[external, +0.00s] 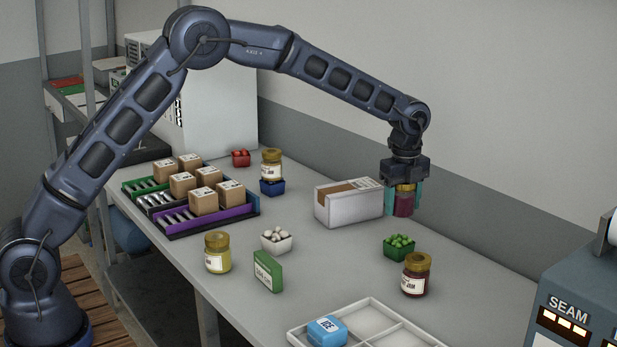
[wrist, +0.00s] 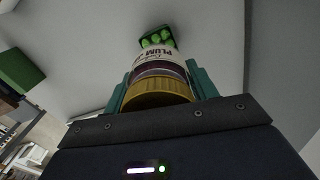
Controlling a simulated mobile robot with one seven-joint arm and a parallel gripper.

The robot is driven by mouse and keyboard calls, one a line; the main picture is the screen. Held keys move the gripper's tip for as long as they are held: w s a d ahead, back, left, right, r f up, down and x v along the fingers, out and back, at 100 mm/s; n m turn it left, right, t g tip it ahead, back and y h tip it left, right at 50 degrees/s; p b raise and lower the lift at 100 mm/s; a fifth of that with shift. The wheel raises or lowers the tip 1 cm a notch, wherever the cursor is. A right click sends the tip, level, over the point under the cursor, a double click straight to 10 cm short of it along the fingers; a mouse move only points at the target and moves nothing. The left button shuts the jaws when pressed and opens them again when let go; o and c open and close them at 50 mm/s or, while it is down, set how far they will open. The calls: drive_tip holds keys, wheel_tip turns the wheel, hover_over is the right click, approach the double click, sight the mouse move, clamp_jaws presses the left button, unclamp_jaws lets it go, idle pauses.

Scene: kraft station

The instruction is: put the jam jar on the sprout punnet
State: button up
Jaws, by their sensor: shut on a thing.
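A jam jar (external: 404,206) with dark red contents and a gold lid hangs in my gripper (external: 404,196), which is shut on it. In the wrist view the jar (wrist: 158,68) shows a "PLUM" label and its gold lid between the teal fingers (wrist: 159,88). The sprout punnet (external: 399,247), green and full of green sprouts, stands on the table, lower in the picture than the held jar. In the wrist view the punnet (wrist: 156,38) shows just beyond the jar's far end. The jar appears upright and apart from the punnet.
Another dark red jam jar (external: 417,275) stands close to the punnet, front right. A white box (external: 348,205) is left of my gripper. A mushroom punnet (external: 276,241), yellow jar (external: 217,254), green carton (external: 268,271) and white divided tray (external: 375,318) stand further left and in front.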

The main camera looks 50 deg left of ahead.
sight(400, 240)
drive_tip(key=shift+f, duration=3.2)
drive_tip(key=shift+f, duration=0.1)
drive_tip(key=o, duration=1.2)
drive_tip(key=shift+o, duration=0.2)
